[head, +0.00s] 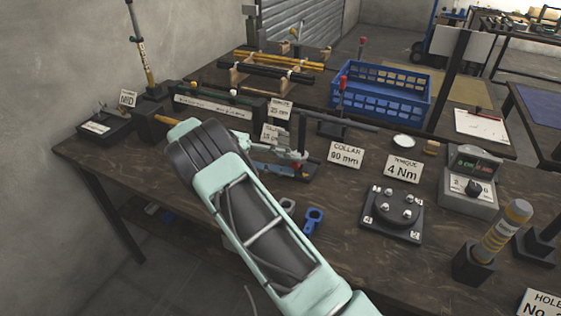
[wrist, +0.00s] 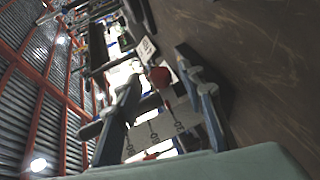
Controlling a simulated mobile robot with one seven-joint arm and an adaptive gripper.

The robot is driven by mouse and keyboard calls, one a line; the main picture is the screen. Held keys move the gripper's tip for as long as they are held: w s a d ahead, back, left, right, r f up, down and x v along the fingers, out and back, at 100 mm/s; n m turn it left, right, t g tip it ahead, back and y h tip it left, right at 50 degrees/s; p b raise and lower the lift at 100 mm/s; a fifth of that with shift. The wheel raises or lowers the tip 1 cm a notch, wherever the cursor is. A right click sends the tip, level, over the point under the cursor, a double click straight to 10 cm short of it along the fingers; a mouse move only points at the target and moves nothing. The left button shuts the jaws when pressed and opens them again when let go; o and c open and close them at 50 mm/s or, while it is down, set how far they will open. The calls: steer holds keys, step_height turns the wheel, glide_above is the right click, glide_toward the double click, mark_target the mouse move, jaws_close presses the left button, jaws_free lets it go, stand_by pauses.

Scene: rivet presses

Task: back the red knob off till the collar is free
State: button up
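The red knob (wrist: 160,77) shows in the wrist view between the two fingers of my gripper (wrist: 157,65). The fingers stand apart, with gaps showing on both sides of the knob; I cannot tell how far past the tips it lies. A pale strip with printed scale marks (wrist: 152,132) lies below the knob in that picture. In the head view my gripper (head: 292,158) is over the middle of the bench, partly hidden by my arm. I cannot make out the knob there. The collar is not clearly visible. A card reading COLLAR 90 mm (head: 345,155) stands to the right.
A TORQUE 4 Nm card (head: 402,169), a black plate with bolts (head: 392,212) and a grey meter box (head: 470,182) stand to the right. A blue crate (head: 381,100) and a red-topped tool (head: 343,83) are behind. A blue ring-ended piece (head: 313,219) lies near the front edge.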

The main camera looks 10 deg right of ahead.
steer(key=shift+v, duration=3.65)
